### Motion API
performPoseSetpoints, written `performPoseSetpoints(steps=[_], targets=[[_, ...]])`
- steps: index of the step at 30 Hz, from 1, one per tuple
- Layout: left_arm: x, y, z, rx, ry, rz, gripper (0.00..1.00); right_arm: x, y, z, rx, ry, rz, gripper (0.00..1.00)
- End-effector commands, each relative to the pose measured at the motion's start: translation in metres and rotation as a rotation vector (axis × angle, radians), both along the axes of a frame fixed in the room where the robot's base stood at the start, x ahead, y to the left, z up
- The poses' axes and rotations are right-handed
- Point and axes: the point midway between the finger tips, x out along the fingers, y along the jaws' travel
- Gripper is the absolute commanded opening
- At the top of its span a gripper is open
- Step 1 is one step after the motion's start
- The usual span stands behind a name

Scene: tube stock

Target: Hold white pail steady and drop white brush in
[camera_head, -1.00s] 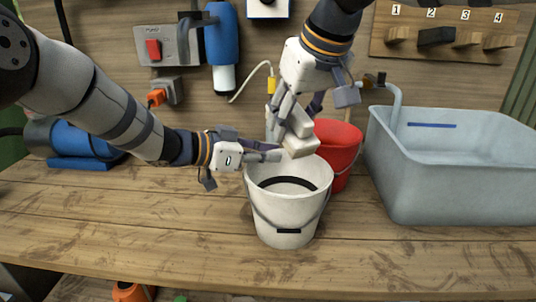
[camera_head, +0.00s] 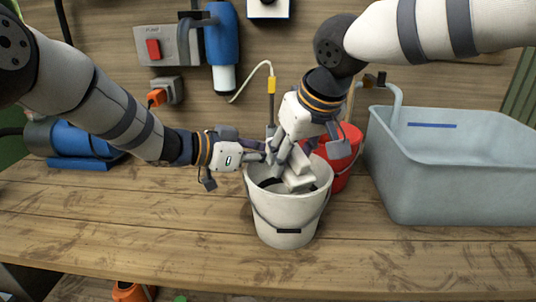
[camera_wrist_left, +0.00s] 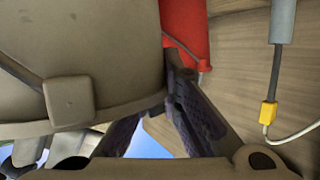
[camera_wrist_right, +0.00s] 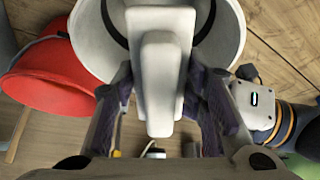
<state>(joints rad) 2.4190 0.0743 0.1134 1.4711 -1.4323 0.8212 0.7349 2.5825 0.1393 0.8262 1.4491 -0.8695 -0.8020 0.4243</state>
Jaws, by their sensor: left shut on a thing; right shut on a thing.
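The white pail (camera_head: 285,217) stands upright on the bench, and its wall fills much of the left wrist view (camera_wrist_left: 80,40). My left gripper (camera_head: 262,155) is shut on the pail's left rim; the exact contact is partly hidden. My right gripper (camera_head: 284,160) is shut on the white brush (camera_head: 299,181) and points down over the pail. The brush's lower part is inside the pail's mouth. In the right wrist view the brush (camera_wrist_right: 160,70) lies between the fingers, with the pail's rim (camera_wrist_right: 88,40) around its far end.
A red bucket (camera_head: 345,150) stands close behind the pail at its right. A large grey-blue basin (camera_head: 450,185) with a tap (camera_head: 396,95) is at the right. The bench (camera_head: 130,220) in front is clear.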

Motion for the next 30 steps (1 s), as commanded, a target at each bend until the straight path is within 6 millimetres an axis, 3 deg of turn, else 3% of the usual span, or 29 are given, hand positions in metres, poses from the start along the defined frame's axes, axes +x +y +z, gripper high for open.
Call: performPoseSetpoints(steps=[5,6,9,20,30], targets=[[0.000,0.000,-0.001,0.001,0.001,-0.001,0.00,0.000,0.000,-0.013,-0.001,0.002,0.000,0.17],[0.000,0.000,-0.001,0.001,0.001,-0.001,0.00,0.000,0.000,-0.014,0.000,0.001,-0.001,0.43],[0.000,0.000,-0.001,0.001,0.001,-0.001,0.00,0.000,0.000,-0.013,0.000,0.001,-0.001,0.62],[0.000,0.000,-0.001,0.001,0.001,-0.001,0.00,-0.003,-0.002,-0.005,0.000,-0.001,-0.001,0.62],[0.000,0.000,-0.001,0.001,0.001,-0.001,0.00,-0.037,-0.021,0.072,0.001,-0.003,0.000,0.62]])
